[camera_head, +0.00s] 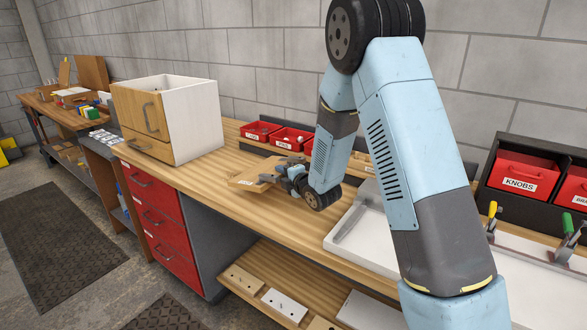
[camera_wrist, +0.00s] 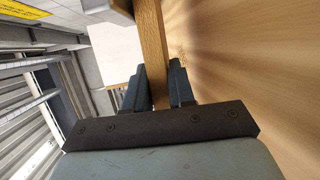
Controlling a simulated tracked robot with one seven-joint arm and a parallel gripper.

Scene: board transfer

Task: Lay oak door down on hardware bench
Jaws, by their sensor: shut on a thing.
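The oak door (camera_head: 247,182) is a light-brown wooden panel near the middle of the hardware bench (camera_head: 213,184), low over its top. My gripper (camera_head: 272,178) is shut on its right end in the head view. In the wrist view the oak door (camera_wrist: 153,50) shows edge-on as a narrow strip between the dark fingers of my gripper (camera_wrist: 157,85). The wooden bench top fills the right of that view, close to the door. I cannot tell whether the door touches the bench. The gripper and wrist hide part of the door.
A white cabinet with oak drawer fronts (camera_head: 196,112) stands left of the gripper. Red bins (camera_head: 291,138) line the back of the bench. A white tray (camera_head: 345,225) lies to the right, partly behind my arm. Bare bench top shows in front of the door.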

